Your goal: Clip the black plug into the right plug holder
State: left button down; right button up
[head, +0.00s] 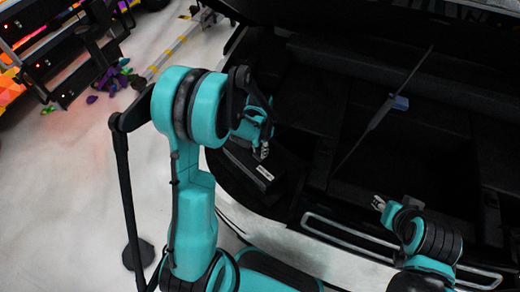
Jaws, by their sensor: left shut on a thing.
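My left gripper (264,151) is over the left part of an open car trunk, its fingers pointing down. It is shut on a dark thing, likely the black plug, which barely stands out against the black trim. Just below the fingertips lies a black box-like part (245,165) with a small white label. I cannot tell whether the held thing touches it. My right gripper (378,203) is at the trunk's front edge, lower right, pointing up and left. Its fingers are too small to tell open from shut. I cannot pick out the right plug holder in the dark trunk.
The trunk's dark interior (410,150) fills the right side. A thin dark strip (378,120) with a blue-grey block (400,102) stands out in it. The pale bumper (285,240) runs below. A black rack (65,55) stands upper left. Pale floor (60,200) is clear at left.

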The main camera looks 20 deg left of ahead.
pick_arm(q)
jog(key=shift+r+p, duration=0.4)
jog(key=shift+r, duration=0.3)
pick_arm(e)
jog(key=shift+r, duration=0.4)
pick_arm(q)
jog(key=shift+r+p, duration=2.35)
jog(key=shift+r, duration=1)
pick_arm(e)
jog(key=shift+r, duration=2.35)
